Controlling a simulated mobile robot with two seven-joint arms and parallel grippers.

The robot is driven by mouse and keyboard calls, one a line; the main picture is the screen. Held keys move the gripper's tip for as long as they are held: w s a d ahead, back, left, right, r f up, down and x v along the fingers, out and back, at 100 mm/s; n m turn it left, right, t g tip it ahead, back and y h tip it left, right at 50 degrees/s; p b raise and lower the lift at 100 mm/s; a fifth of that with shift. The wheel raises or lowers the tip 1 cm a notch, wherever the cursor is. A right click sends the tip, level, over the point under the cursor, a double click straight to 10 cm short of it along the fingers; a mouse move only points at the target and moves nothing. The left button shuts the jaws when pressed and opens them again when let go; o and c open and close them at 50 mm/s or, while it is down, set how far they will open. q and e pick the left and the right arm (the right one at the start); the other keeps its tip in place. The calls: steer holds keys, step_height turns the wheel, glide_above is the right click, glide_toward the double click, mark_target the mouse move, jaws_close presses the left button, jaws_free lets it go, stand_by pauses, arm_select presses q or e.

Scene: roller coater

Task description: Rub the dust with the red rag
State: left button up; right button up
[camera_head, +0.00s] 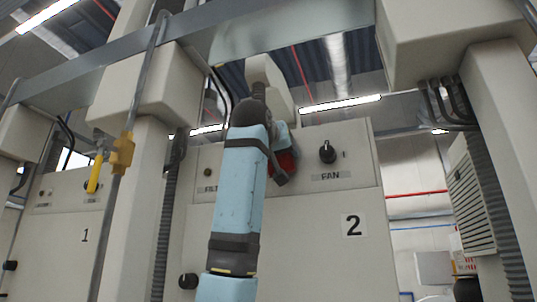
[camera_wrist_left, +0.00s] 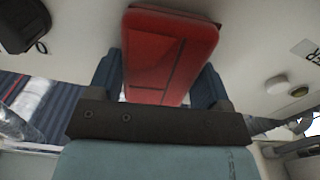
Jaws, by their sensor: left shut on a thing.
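The red rag (camera_wrist_left: 168,55) is a flat, folded pad between the two dark blue fingers of my left gripper (camera_wrist_left: 158,78), which is shut on it. In the head view only a small part of the red rag (camera_head: 284,164) shows beside my light blue left arm, in front of the off-white panel marked 2 (camera_head: 305,215). I cannot tell whether the rag touches the panel. No dust can be made out in either view. My right gripper is in neither view.
The panel has a black FAN knob (camera_head: 327,152) right of the rag, and a label partly hidden by my arm. A yellow valve handle (camera_head: 95,172) on a pipe stands at the left. Ducts and a metal beam (camera_head: 270,25) run overhead.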

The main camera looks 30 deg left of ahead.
arm_select(q)
steer(key=shift+w+d, duration=0.55)
steer(key=shift+d, duration=1.65)
steer(key=shift+s+a+b, duration=0.15)
steer(key=shift+s+a, duration=0.1)
steer(key=shift+a, duration=0.65)
steer(key=shift+s+a+b, duration=0.1)
steer(key=shift+s+a, duration=0.1)
steer(key=shift+a, duration=0.7)
steer(key=shift+s+a+b, duration=0.15)
steer(key=shift+s+a, duration=0.1)
steer(key=shift+a, duration=0.65)
steer(key=shift+s+a, duration=0.25)
steer(key=shift+a, duration=0.95)
steer(key=shift+d, duration=0.15)
steer(key=shift+b+v, duration=1.4)
steer(key=shift+v, duration=1.5)
steer(key=shift+s, duration=0.2)
